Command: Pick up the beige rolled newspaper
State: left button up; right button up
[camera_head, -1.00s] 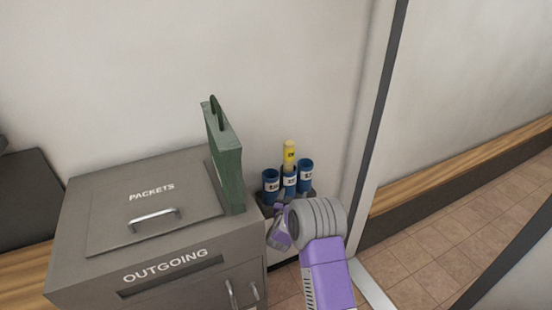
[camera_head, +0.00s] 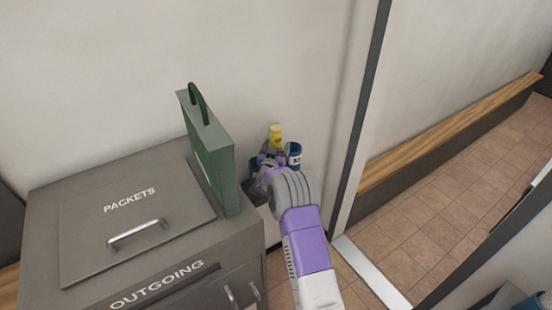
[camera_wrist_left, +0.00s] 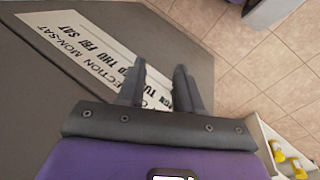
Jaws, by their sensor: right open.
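A rolled paper (camera_head: 276,133) stands upright in the cluster of blue tubes (camera_head: 294,152) against the wall. Its visible top looks yellow; a paler beige part showed just below it a second ago. My right gripper (camera_head: 265,160) is open in front of the tubes, close to the roll, and hides its lower part and most of the tubes. I cannot tell whether it touches the roll. My left gripper (camera_wrist_left: 160,75) is open and empty in the left wrist view, over a grey surface with a white printed sign (camera_wrist_left: 90,50).
The grey OUTGOING cabinet (camera_head: 60,285) with a PACKETS lid stands left of the tubes. A green box with a handle (camera_head: 215,165) stands on its right edge. A door frame (camera_head: 365,120) rises on the right, with tiled floor (camera_head: 430,230) and a wooden bench (camera_head: 450,135) beyond.

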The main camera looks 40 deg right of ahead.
jog(key=shift+w+d+r, duration=0.1)
jog(key=shift+w+d, duration=0.15)
jog(key=shift+d, duration=0.1)
jog(key=c, duration=1.1)
jog(key=shift+r, duration=0.1)
